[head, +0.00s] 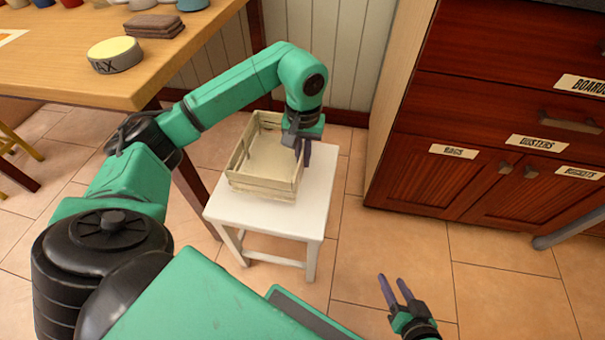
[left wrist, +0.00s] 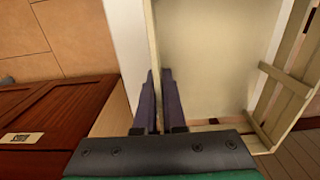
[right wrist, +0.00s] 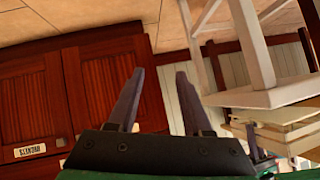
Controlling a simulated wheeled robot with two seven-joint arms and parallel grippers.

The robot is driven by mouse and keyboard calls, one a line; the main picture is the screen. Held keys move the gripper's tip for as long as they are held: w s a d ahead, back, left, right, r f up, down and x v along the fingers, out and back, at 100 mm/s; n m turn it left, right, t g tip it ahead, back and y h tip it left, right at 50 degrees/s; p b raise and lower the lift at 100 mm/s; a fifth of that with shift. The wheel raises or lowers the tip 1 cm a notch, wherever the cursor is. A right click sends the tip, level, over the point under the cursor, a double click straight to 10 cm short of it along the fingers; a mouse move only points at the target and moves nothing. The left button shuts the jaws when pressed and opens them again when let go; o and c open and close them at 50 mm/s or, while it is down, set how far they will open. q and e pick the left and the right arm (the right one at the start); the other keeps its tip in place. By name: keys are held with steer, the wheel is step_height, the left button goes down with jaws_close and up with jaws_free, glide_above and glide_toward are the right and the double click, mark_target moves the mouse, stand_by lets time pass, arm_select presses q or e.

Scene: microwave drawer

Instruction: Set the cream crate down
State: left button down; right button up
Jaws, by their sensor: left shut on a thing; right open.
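The cream crate (head: 265,183) is a slatted open box over the seat of a small white stool (head: 225,212). It looks level and empty; whether its base touches the seat is hard to tell. My left gripper (head: 303,155) points down and is shut on the crate's right wall. In the left wrist view, the fingers (left wrist: 160,80) straddle that wall of the crate (left wrist: 152,45). My right gripper (head: 393,285) is open and empty, low over the floor to the right of the stool. The right wrist view shows the crate (right wrist: 270,132) and stool (right wrist: 262,98) at its right side.
A wooden table (head: 120,85) at the left holds a round yellow-topped tin (head: 115,54), folded brown cloths (head: 154,25) and several cups. A dark red cabinet (head: 450,175) with labelled drawers and doors stands at the right. Tiled floor (head: 370,245) lies clear between stool and cabinet.

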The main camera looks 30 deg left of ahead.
mark_target(303, 170)
arm_select(q)
step_height(303, 170, down, 5)
steer(key=shift+b, duration=0.55)
arm_select(e)
steer(key=shift+s+a+f+m+t+y, duration=0.1)
steer(key=shift+a+f+m+t+y, duration=0.25)
steer(key=shift+a+t, duration=0.5)
arm_select(q)
steer(key=shift+f, duration=0.1)
arm_select(e)
steer(key=shift+d, duration=0.1)
arm_select(q)
steer(key=c, duration=1)
jaws_free()
